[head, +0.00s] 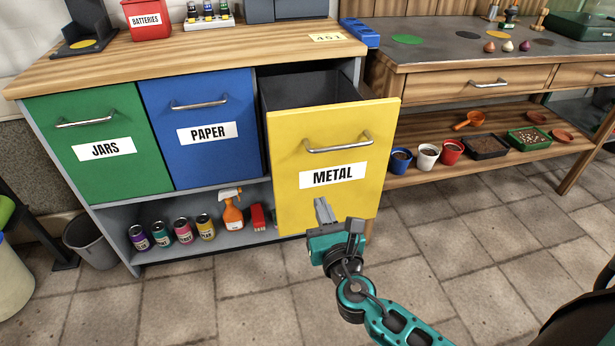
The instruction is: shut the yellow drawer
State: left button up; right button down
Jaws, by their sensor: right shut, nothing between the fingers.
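The yellow drawer (292,137) with the "METAL" label stands pulled out from the cabinet in the head view, and its dark inside shows behind the front panel. A metal bar handle (338,143) sits on the upper part of its front. My right gripper (322,205) is shut and empty. It is in front of the lower part of the yellow panel, below the label; I cannot tell whether it touches the panel. My left gripper does not show.
The green "JARS" drawer (75,165) and blue "PAPER" drawer (200,158) are closed at left. Cans and a spray bottle (233,214) stand on the shelf below. A potting bench (480,78) stands at right. The tiled floor (460,260) in front is clear.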

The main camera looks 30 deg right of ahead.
aim_at(305, 166)
jog(key=b+x, duration=0.1)
jog(key=x, duration=0.9)
jog(key=shift+a, duration=0.1)
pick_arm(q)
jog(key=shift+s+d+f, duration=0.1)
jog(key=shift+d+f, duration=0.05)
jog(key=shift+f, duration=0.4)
pick_arm(e)
jog(key=shift+w, duration=0.55)
jog(key=shift+w, duration=0.1)
